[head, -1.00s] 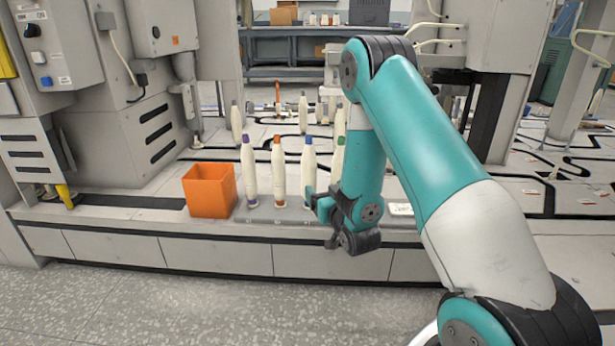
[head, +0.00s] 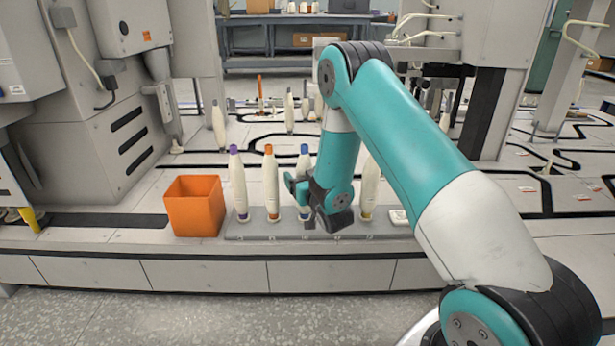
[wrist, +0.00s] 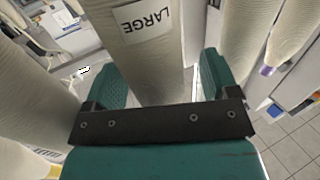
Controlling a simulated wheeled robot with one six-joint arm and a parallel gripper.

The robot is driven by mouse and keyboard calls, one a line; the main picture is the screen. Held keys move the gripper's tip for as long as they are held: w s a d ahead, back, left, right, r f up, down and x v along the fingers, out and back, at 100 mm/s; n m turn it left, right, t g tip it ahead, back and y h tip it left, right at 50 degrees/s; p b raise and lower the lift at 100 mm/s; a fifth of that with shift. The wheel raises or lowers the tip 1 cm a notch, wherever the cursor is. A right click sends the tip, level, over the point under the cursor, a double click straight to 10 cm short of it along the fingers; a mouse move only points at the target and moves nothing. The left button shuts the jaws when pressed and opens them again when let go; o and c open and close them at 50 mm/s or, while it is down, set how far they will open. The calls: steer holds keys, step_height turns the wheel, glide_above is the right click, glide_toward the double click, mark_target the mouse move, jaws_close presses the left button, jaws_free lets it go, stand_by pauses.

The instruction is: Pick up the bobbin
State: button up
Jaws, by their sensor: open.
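A grey tray (head: 245,230) on the bench holds a row of upright cream bobbins. One has a purple top (head: 239,185), one an orange top (head: 271,182) and one a blue top (head: 304,165). Another bobbin (head: 369,190) stands right of my arm. My gripper (head: 302,190) is low at the row, by the blue-topped bobbin and partly covering it. In the wrist view my open gripper (wrist: 162,78) has a bobbin (wrist: 150,68) labelled LARGE between or just beyond its fingers; contact is unclear. My arm hides part of the row.
An orange bin (head: 194,208) stands left of the tray. In the wrist view other bobbins stand close on both sides, one with a purple end (wrist: 267,70). More bobbins (head: 289,112) stand farther back.

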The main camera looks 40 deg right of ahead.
steer(key=shift+d, duration=0.1)
steer(key=shift+c, duration=0.5)
steer(key=c, duration=0.9)
steer(key=shift+c, duration=0.2)
